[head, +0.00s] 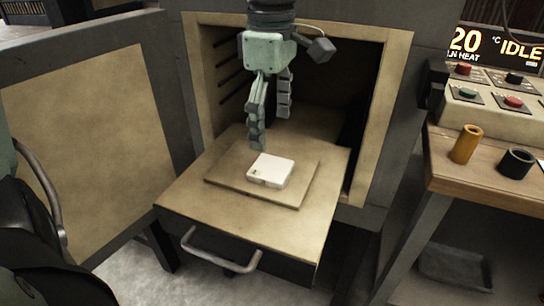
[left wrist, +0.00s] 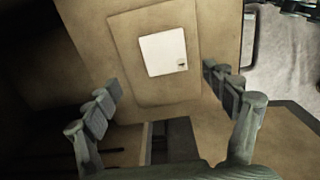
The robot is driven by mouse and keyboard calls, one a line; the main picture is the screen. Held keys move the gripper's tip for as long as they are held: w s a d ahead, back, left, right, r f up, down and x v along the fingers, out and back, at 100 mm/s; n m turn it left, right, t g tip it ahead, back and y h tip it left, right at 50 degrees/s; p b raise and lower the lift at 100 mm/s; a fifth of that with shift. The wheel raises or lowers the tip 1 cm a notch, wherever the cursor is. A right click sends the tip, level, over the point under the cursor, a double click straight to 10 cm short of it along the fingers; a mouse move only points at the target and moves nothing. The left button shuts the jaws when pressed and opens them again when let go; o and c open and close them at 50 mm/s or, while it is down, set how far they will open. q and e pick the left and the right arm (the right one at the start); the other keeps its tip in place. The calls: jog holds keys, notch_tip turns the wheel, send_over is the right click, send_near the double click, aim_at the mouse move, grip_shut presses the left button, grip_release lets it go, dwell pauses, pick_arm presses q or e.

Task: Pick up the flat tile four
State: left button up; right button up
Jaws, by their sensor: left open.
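A white flat tile (head: 270,170) with a small dark mark near one corner lies on a raised square slab (head: 225,173) on the pulled-out shelf. In the left wrist view the tile (left wrist: 163,52) lies flat beyond the fingertips, with bare slab around it. My left gripper (head: 270,128) is open and empty above the slab, just behind the tile in the head view. Its two fingers also show spread apart in the left wrist view (left wrist: 160,85). The tile is apart from both fingers. My right gripper is not in view.
The shelf (head: 240,228) juts from an open kiln chamber (head: 330,105) and has a front handle (head: 222,252). The open kiln door (head: 90,130) stands at left. A wooden bench (head: 480,190) at right holds a yellow cylinder (head: 467,144), a black ring (head: 517,163) and a control panel.

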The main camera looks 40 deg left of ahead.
aim_at(271, 167)
pick_arm(q)
jog(key=f, duration=0.4)
jog(key=s+f, duration=0.1)
jog(key=f, duration=0.1)
jog(key=shift+d+f+p, duration=0.2)
jog(key=shift+p, duration=0.15)
jog(key=shift+w+f, duration=0.1)
jog(key=shift+f, duration=0.5)
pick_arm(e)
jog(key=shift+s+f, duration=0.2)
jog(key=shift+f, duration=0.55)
pick_arm(q)
jog(key=shift+c, duration=0.4)
jog(key=c, duration=1.2)
